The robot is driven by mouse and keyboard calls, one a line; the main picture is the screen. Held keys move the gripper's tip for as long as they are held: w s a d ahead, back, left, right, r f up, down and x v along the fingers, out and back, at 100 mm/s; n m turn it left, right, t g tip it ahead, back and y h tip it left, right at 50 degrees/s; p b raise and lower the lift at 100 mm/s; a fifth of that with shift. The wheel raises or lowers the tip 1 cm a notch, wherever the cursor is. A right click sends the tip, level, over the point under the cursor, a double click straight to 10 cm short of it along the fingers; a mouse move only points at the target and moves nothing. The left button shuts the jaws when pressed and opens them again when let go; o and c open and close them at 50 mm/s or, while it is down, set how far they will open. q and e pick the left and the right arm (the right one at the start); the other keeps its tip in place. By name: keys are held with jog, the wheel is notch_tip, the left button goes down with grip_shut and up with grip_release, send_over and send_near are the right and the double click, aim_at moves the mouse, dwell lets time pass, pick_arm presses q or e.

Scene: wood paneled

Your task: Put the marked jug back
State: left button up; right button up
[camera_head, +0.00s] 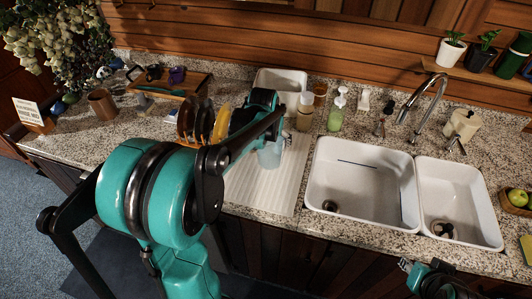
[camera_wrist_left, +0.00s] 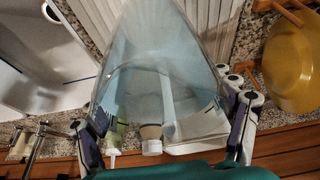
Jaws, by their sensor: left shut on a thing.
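The jug (camera_head: 270,153) is a pale blue, see-through vessel over the ribbed white mat (camera_head: 262,190), left of the sink. My left gripper (camera_head: 266,135) is shut on it, and my forearm hides part of it. In the left wrist view the jug (camera_wrist_left: 160,75) fills the middle, between the two fingers of my left gripper (camera_wrist_left: 166,125). I see no clear mark on it, and I cannot tell whether its base touches the mat. Part of my right arm, perhaps its gripper (camera_head: 436,280), shows at the bottom right edge; its jaws are unclear.
A rack of dark and yellow plates (camera_head: 221,124) stands just left of the jug. Behind are a white bin (camera_head: 282,80), a bottle (camera_head: 305,111) and a green soap bottle (camera_head: 336,112). The double sink (camera_head: 360,183) and tap (camera_head: 432,92) are to the right. The mat's front is clear.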

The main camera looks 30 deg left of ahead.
pick_arm(q)
jog(key=shift+s+a+f, duration=0.3)
jog(key=shift+a+f, duration=0.35)
jog(key=shift+a, duration=0.2)
jog(key=shift+f+b, duration=0.9)
jog(key=shift+f, duration=1.1)
jog(key=shift+r, duration=0.1)
jog(key=o, duration=1.8)
jog(key=shift+o, duration=0.2)
